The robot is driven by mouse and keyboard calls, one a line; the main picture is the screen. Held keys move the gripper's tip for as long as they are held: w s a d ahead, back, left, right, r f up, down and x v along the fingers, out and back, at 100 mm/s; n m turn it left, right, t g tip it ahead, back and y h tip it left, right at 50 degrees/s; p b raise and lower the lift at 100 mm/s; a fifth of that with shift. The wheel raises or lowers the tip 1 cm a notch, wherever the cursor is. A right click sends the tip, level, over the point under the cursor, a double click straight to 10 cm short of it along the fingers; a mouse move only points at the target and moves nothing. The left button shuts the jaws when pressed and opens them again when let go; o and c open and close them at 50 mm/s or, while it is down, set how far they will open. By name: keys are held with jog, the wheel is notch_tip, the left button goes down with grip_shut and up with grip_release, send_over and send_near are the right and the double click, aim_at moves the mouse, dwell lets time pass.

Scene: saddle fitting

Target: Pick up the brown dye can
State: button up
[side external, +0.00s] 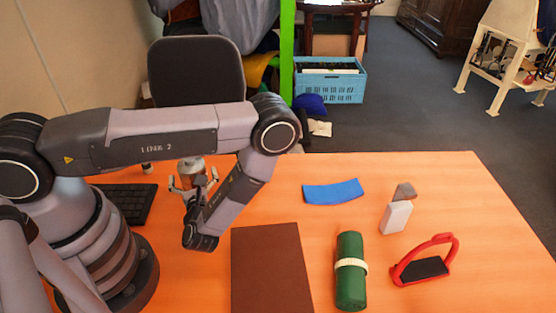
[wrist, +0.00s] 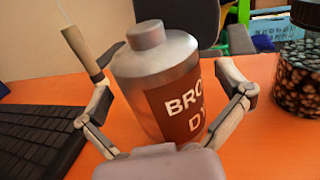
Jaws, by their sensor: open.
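The brown dye can (wrist: 150,85) is a silvery metal can with a grey cap and a brown label reading "BRO… D…". It stands on the orange table in the wrist view, and its upper part shows behind my arm in the side view (side external: 191,166). My gripper (wrist: 149,52) is open, with one finger on each side of the can. A gap shows at the left finger; the right finger overlaps the can's right edge, and I cannot tell whether it touches. In the side view my gripper (side external: 193,184) is low at the can.
A black keyboard (wrist: 35,135) lies left of the can, and a wooden-handled tool (wrist: 78,50) stands behind the left finger. A jar of dark pieces (wrist: 292,75) stands right.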

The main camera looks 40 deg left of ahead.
jog(key=shift+w+a, duration=0.15)
jog(key=shift+a, duration=0.15)
jog(key=c, duration=1.2)
jog(key=shift+r, duration=0.15)
